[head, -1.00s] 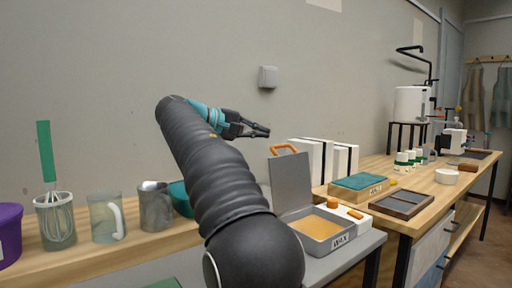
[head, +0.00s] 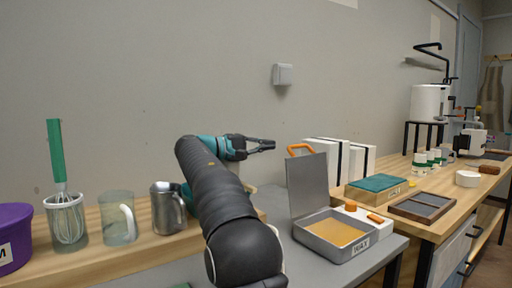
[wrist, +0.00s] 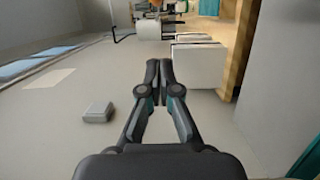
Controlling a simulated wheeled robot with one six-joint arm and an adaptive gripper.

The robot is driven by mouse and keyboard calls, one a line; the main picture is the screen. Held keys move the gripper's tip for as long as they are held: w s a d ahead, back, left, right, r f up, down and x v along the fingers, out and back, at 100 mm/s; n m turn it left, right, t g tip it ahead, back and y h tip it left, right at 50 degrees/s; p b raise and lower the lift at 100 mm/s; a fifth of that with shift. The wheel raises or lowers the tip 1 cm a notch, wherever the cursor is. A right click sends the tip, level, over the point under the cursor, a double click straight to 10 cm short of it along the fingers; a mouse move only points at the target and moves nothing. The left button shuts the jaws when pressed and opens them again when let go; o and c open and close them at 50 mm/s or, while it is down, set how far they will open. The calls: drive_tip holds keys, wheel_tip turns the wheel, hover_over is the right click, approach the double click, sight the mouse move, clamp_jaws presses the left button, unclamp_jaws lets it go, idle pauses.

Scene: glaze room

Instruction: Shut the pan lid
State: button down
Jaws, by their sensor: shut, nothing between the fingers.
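The wax pan (head: 318,242) is a grey square pan with a WAX label and tan wax inside, on the grey table. Its grey lid (head: 308,184) stands upright, open, at the back edge, with an orange handle (head: 301,148) on top. My gripper (head: 270,146) is left of the handle in the head view, raised near its height and apart from the lid. It is shut and empty; its fingers also show in the wrist view (wrist: 159,66).
White blocks (head: 345,157) stand behind the lid. A teal-topped box (head: 375,189) and a divided tray (head: 423,206) are to the right. A metal jug (head: 167,208), glass mug (head: 118,217) and whisk jar (head: 66,219) stand at left. A wall box (head: 283,74) is above.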

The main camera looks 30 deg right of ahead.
drive_tip(key=shift+s+d+b, duration=0.25)
drive_tip(key=shift+s+d, duration=0.6)
drive_tip(key=shift+s, duration=0.25)
drive_tip(key=shift+s+d+b, duration=0.2)
drive_tip(key=shift+s+d, duration=0.6)
drive_tip(key=shift+s, duration=0.25)
